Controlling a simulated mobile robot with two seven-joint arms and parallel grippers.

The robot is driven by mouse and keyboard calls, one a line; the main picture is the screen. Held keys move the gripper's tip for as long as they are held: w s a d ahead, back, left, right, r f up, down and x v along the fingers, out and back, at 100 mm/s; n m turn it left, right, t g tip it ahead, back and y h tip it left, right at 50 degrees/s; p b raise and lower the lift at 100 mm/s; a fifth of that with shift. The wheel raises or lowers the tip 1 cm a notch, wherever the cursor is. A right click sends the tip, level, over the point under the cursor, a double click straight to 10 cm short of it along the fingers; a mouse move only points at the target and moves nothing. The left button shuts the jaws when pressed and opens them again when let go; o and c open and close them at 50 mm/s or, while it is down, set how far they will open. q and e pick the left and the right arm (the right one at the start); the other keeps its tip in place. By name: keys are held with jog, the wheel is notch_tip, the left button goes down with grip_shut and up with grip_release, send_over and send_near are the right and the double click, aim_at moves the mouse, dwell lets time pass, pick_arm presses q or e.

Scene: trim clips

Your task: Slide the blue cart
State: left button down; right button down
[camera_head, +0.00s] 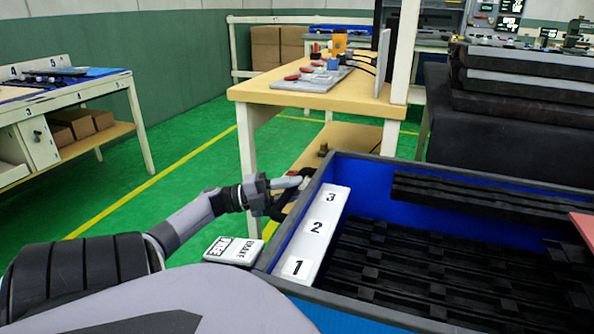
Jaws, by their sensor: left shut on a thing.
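The blue cart (256,262) fills the lower right. It is an open bin with blue walls and a dark rim. Inside it lie black slatted parts (430,275) and a white strip (318,232) marked 1, 2 and 3. My left gripper (285,197) is at the outside of the cart's left wall, shut on a dark handle (300,186) there. Its fingertips are partly hidden by the handle and rim. A small grey plate with lettering (233,250) sits at the cart's left corner. My right gripper is not in view.
A wooden-topped workbench (300,97) with red-handled tools stands just beyond the cart. Black stacked parts (520,85) stand behind the cart at right. Another workbench (60,85) is at the far left. Green floor (165,180) with yellow lines lies open between the benches.

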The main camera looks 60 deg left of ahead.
pick_arm(q)
jog(key=c, duration=1)
grip_release()
jog(key=shift+o, duration=0.2)
jog(key=v, duration=0.7)
jog(key=shift+a, duration=0.1)
